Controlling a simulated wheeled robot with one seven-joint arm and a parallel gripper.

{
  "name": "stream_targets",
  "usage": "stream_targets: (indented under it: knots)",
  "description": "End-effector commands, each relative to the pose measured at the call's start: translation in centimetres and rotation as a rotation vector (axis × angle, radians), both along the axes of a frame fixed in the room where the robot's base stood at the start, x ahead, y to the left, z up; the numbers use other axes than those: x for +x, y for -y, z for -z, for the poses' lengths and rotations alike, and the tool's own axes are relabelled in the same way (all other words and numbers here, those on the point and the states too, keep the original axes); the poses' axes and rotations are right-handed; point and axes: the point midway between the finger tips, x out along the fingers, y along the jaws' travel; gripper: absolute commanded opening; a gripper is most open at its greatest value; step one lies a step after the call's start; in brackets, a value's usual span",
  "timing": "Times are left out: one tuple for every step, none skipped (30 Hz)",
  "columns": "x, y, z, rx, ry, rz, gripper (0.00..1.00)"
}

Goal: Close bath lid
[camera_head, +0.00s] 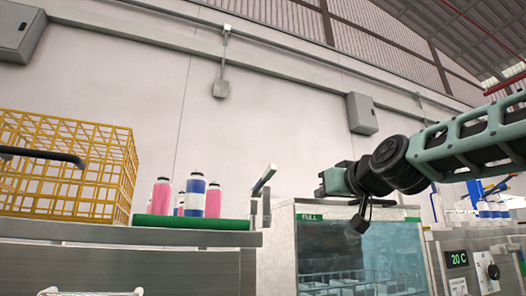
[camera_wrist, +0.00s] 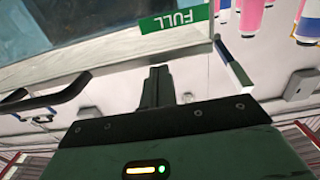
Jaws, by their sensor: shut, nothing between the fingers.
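The bath (camera_head: 360,250) is a glass-fronted tank with a metal frame and a green FULL label, right of centre in the head view. Its front and label also show in the wrist view (camera_wrist: 120,40). I cannot make out the lid or its position for certain. My gripper (camera_head: 322,183) is shut and empty, just above the bath's top edge, right of the handle. Its fingers (camera_wrist: 158,85) are together in the wrist view.
A yellow wire basket (camera_head: 70,165) and pink and blue bottles (camera_head: 213,199) on a green mat (camera_head: 190,222) stand on the left counter. A control panel reading 20 C (camera_head: 457,259) is right of the bath. A wall box (camera_head: 362,114) hangs behind my arm.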

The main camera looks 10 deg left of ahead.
Motion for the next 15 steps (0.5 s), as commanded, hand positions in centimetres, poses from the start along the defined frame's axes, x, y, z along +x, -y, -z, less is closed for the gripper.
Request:
stream_targets:
  knots:
    - [0.21, -0.27, 1.42, -0.012, -0.023, -0.006, 0.00]
    - [0.24, -0.30, 1.55, -0.012, -0.026, -0.007, 0.00]
    - [0.28, -0.32, 1.70, -0.013, -0.027, -0.007, 0.00]
    - [0.29, -0.33, 1.79, -0.014, -0.029, -0.007, 0.00]
    - [0.31, -0.33, 1.85, -0.015, -0.030, -0.007, 0.00]
    - [0.34, -0.33, 1.89, -0.015, -0.031, -0.007, 0.00]
    - [0.36, -0.33, 1.92, -0.015, -0.031, -0.007, 0.00]
    - [0.38, -0.32, 1.94, -0.015, -0.031, -0.007, 0.00]
    - [0.40, -0.32, 1.98, -0.015, -0.032, -0.007, 0.00]
    - [0.42, -0.32, 2.00, -0.015, -0.032, -0.007, 0.00]
    - [0.45, -0.31, 2.03, -0.015, -0.032, -0.007, 0.00]
    - [0.44, -0.31, 2.05, -0.016, -0.033, -0.007, 0.00]
    - [0.46, -0.31, 2.06, -0.016, -0.033, -0.007, 0.00]
    - [0.46, -0.30, 2.07, -0.016, -0.033, -0.006, 0.00]
    - [0.46, -0.30, 2.04, -0.016, -0.033, -0.006, 0.00]
